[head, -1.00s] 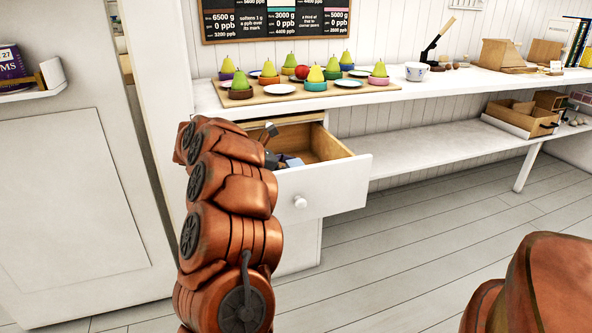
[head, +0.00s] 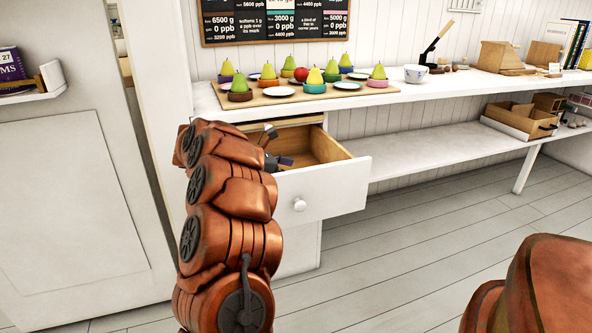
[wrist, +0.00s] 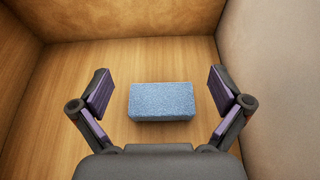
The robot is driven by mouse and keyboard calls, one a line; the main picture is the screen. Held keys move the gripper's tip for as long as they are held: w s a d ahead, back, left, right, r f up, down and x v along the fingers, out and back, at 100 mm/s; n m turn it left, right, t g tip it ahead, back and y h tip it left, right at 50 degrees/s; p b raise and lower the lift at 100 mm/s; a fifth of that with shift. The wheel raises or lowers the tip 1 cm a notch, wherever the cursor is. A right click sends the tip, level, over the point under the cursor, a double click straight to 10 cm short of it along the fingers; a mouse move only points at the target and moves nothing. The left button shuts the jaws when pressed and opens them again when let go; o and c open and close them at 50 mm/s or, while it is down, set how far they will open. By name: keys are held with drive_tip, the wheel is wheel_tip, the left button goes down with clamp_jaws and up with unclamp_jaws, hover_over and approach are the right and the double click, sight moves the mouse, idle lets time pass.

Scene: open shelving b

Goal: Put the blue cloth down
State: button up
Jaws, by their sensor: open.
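The blue cloth (wrist: 162,101) is a folded block that lies flat on the wooden drawer floor in the wrist view. My gripper (wrist: 160,92) is open, with one purple-padded finger on each side of the cloth and a gap between each finger and it. In the head view my gripper (head: 275,150) reaches down into the open drawer (head: 322,190), partly hidden by my arm. The cloth cannot be made out in the head view.
The drawer walls (wrist: 125,22) stand close around my gripper. Above is a white counter (head: 385,93) with a board (head: 225,100) of pears on coloured stands and small plates. A cup (head: 416,73) stands to the right. The lower shelf (head: 430,150) has free room.

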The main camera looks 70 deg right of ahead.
drive_tip(key=shift+w+r+p, duration=0.1)
drive_tip(key=shift+r+p, duration=0.15)
drive_tip(key=shift+p, duration=0.45)
drive_tip(key=p+v, duration=0.2)
drive_tip(key=v, duration=1)
drive_tip(key=shift+r+p, duration=0.25)
drive_tip(key=shift+p, duration=0.1)
